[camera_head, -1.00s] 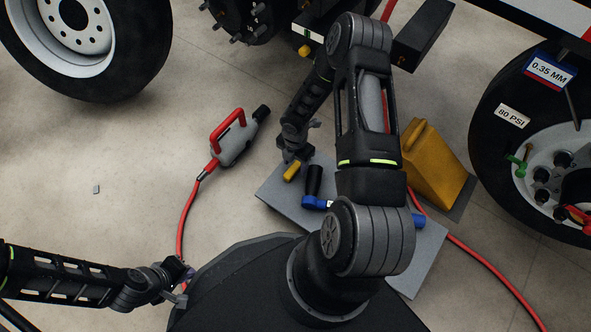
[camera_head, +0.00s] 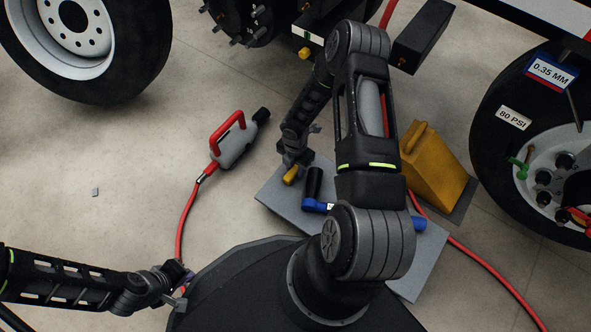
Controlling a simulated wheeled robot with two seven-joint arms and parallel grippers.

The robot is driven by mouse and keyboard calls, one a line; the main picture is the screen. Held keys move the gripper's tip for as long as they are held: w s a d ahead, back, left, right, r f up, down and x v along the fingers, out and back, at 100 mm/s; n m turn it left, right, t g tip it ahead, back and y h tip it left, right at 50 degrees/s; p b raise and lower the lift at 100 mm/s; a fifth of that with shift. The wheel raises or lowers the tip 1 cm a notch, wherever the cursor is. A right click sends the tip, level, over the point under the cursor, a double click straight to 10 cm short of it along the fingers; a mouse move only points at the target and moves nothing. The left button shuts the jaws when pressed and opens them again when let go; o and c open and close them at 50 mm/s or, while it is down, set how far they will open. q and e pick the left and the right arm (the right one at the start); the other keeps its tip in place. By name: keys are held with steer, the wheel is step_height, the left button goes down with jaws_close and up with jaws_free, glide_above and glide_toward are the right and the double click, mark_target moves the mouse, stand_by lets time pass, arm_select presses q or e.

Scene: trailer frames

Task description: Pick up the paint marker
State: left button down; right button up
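The paint marker seems to be the small yellow cylinder (camera_head: 291,175) at the left part of the grey board on the floor. My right gripper (camera_head: 292,164) points down right at the marker's upper end, its fingers close around or against it. The view is too small to tell whether they are shut on it or whether the marker is clear of the board. My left gripper (camera_head: 180,285) is low at the left, away from the board, over the edge of my base. Its finger opening is unclear.
The grey board (camera_head: 275,197) also bears a black-and-blue tool (camera_head: 314,188), partly hidden by my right arm. A yellow wheel chock (camera_head: 432,170) stands right of it. A grey tool with red handle (camera_head: 232,140) and red hose lie left. Wheels (camera_head: 85,60) flank the floor.

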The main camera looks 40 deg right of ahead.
mark_target(295, 168)
jaws_close()
stand_by(0.3)
stand_by(0.3)
step_height(295, 168, up, 9)
steer(key=p, duration=0.4)
steer(key=shift+r+p, duration=0.3)
steer(key=shift+r, duration=0.25)
